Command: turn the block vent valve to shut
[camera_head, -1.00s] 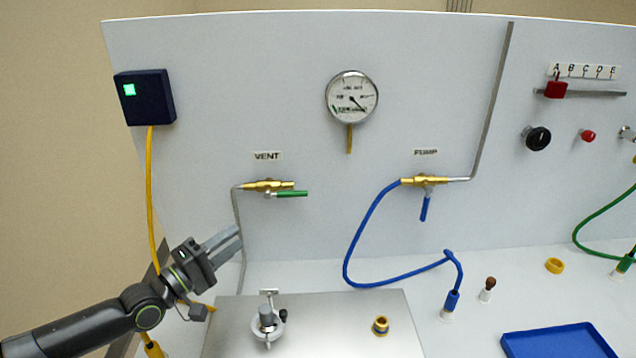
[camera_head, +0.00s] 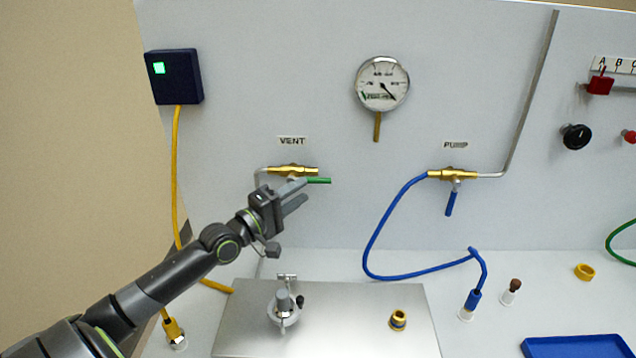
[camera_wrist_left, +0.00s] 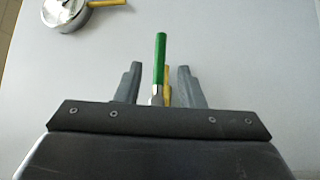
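The vent valve (camera_head: 292,170) is a brass body on the white panel under the VENT label (camera_head: 291,141). Its green handle (camera_head: 319,181) points right, level and in line with the body. My left gripper (camera_head: 303,190) is at the handle, its fingers pointing right and slightly up. In the left wrist view the green handle (camera_wrist_left: 160,58) stands between the two fingers of my left gripper (camera_wrist_left: 160,75), with a gap on each side, so the gripper is open. The fingers hide the handle's root in the head view. My right gripper is not in view.
A round gauge (camera_head: 382,84) is on the panel above right. The pump valve (camera_head: 452,174) with its blue handle and blue hose (camera_head: 375,240) lies to the right. A metal plate (camera_head: 350,310) with fittings is below. The panel between the two valves is clear.

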